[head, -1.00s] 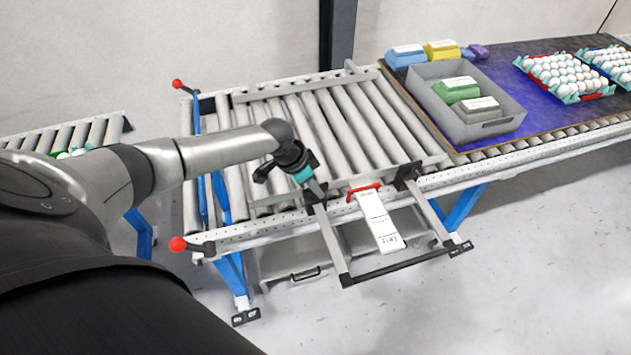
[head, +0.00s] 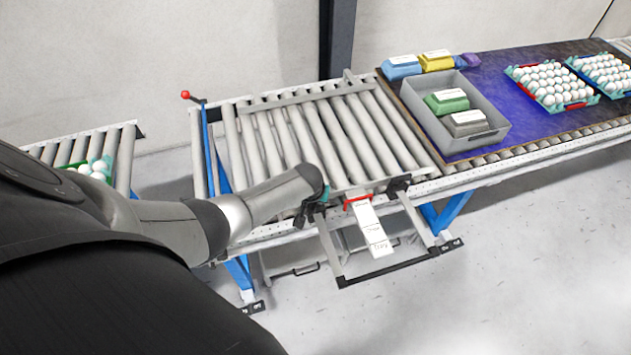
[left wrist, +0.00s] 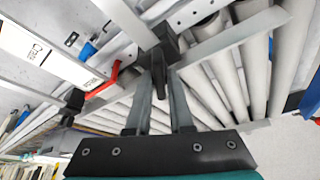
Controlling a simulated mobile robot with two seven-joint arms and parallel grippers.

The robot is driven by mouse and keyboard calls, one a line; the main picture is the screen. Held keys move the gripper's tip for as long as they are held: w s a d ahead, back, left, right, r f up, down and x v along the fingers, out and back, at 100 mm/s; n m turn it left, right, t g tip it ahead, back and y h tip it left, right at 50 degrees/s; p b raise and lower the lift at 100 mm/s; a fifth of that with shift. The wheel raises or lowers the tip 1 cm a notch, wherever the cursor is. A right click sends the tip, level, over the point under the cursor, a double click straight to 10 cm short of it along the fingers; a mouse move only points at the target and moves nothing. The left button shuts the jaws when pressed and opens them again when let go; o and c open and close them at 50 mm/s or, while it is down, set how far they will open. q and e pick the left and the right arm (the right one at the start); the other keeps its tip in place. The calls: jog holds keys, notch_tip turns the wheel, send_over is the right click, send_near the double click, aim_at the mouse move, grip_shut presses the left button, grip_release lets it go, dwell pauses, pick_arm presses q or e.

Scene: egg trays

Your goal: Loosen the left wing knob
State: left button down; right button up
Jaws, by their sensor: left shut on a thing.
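My left gripper (head: 313,204) is at the left black clamp of the pull-out frame on the front rail of the roller conveyor. In the left wrist view its two grey fingers (left wrist: 161,84) are shut on the left wing knob (left wrist: 158,73), a small black piece between the fingertips. The black clamp block (left wrist: 165,42) sits just behind the knob. In the head view my gripper hides the left wing knob. The right clamp (head: 398,184) stands apart, further right on the rail. My right gripper is not in view.
A white label strip with a red end (head: 368,222) hangs between the clamps. The pull-out frame's black front bar (head: 388,271) juts out over the floor. A grey bin (head: 497,138) with cartons and several egg trays (head: 549,106) stand to the right.

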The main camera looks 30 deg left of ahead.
pick_arm(q)
jog(key=shift+d+n+y, duration=0.1)
jog(key=shift+n+y, duration=0.3)
jog(key=shift+n, duration=0.8)
jog(key=shift+n+g+y, duration=0.3)
jog(key=shift+n+g, duration=0.1)
jog(key=shift+n, duration=0.6)
jog(key=c, duration=0.8)
grip_release()
jog(key=shift+c, duration=0.2)
jog(key=shift+r+p, duration=0.1)
jog(key=shift+p, duration=0.2)
